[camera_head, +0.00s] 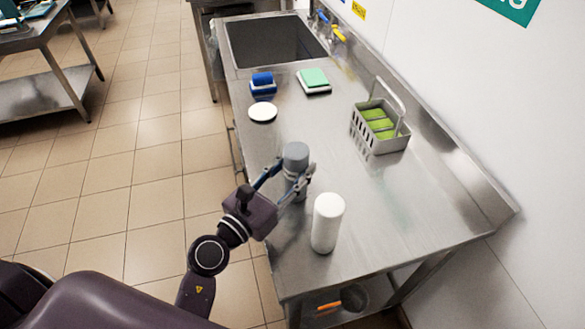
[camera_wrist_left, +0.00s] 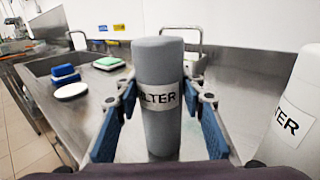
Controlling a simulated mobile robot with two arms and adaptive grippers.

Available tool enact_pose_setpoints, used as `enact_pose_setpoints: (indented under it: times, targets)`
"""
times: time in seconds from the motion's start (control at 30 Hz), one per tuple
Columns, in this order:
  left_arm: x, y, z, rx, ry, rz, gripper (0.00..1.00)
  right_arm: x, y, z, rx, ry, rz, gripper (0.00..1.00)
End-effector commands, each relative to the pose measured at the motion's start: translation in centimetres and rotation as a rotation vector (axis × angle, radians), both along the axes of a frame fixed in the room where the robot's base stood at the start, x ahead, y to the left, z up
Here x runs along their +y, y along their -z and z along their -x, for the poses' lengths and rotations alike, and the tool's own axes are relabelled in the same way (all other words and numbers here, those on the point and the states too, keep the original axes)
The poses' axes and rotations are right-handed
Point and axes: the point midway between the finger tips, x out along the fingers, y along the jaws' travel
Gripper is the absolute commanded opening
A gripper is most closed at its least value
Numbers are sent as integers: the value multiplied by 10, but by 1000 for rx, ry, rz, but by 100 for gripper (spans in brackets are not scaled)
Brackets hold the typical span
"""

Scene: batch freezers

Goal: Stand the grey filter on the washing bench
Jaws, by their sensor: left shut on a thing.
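The grey filter (camera_head: 296,156) is a grey cylinder with a white label reading "FILTER", upright over the front part of the steel washing bench (camera_head: 330,125). My left gripper (camera_head: 293,178) is shut on its sides, and the wrist view shows the filter (camera_wrist_left: 160,60) between the blue finger pads (camera_wrist_left: 161,105). Its lower end is close to the bench top; I cannot tell whether it touches. My right gripper is not in view.
A white filter (camera_head: 327,223) stands upright close by, nearer the bench's front end. A metal basket (camera_head: 383,145) with green sponges, a white disc (camera_head: 263,112), a blue brush (camera_head: 263,83) and a green pad (camera_head: 314,78) lie farther back, before the sink (camera_head: 275,45).

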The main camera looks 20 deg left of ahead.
Motion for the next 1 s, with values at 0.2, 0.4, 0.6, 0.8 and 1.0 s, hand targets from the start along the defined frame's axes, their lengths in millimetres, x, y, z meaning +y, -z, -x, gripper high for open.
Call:
enact_pose_setpoints:
  times: [0.2, 0.4, 0.6, 0.8, 1.0]
  targets:
    - [0, 2, 0, -1, 1, 0, 3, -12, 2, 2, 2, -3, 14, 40]
    - [0, 3, 0, 1, 1, 0, 54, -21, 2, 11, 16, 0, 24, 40]
    - [0, 3, 0, 0, 0, 1, 54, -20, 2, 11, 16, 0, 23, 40]
    - [2, 1, 5, 2, 0, -1, 54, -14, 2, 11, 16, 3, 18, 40]
    - [13, 4, 37, 4, 0, -4, 54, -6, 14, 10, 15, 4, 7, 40]
